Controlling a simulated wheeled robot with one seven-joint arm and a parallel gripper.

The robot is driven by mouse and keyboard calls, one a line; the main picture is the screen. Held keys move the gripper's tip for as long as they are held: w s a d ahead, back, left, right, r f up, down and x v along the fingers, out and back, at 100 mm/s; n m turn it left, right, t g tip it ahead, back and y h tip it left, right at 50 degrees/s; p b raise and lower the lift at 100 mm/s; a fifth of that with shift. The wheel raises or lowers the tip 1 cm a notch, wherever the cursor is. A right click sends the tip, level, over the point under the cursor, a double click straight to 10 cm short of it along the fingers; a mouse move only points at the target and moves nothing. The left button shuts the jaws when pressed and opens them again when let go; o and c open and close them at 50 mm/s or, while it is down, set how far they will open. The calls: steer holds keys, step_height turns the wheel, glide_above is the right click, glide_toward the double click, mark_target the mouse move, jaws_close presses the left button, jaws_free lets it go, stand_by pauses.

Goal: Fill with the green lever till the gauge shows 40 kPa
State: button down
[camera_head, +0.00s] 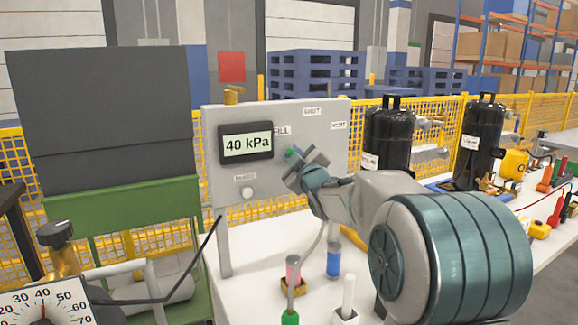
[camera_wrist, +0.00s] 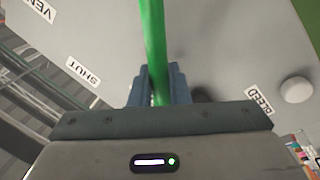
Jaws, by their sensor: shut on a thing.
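The grey panel (camera_head: 215,150) carries a digital gauge (camera_head: 247,144) that reads 40 kPa. The green lever (camera_wrist: 153,45) runs up from between my gripper's fingers in the wrist view; in the head view only a small green end (camera_head: 289,153) shows. My gripper (camera_head: 306,166) is at the panel, right of the gauge. Its fingers (camera_wrist: 158,88) are shut on the green lever. The SHUT label (camera_head: 311,111) and VENT label (camera_head: 338,125) are above and right of my gripper. The lever's pivot is hidden in the head view.
A white button (camera_head: 247,193) sits below the BLEED label (camera_head: 244,178). Black tanks (camera_head: 388,140) stand right of the panel. Red and blue cylinders (camera_head: 333,260) stand on the table below my arm.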

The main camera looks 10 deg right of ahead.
steer(key=shift+a+f+n+b, duration=0.1)
steer(key=shift+f+n+b, duration=0.1)
steer(key=shift+n+b, duration=0.15)
stand_by(0.3)
steer(key=c, duration=1.4)
jaws_free()
steer(key=shift+c, duration=0.2)
steer(key=shift+s, duration=0.15)
steer(key=s+d+f, duration=0.1)
steer(key=s+f, duration=0.1)
steer(key=s, duration=1.1)
steer(key=shift+s+d, duration=0.2)
steer(key=shift+d, duration=0.15)
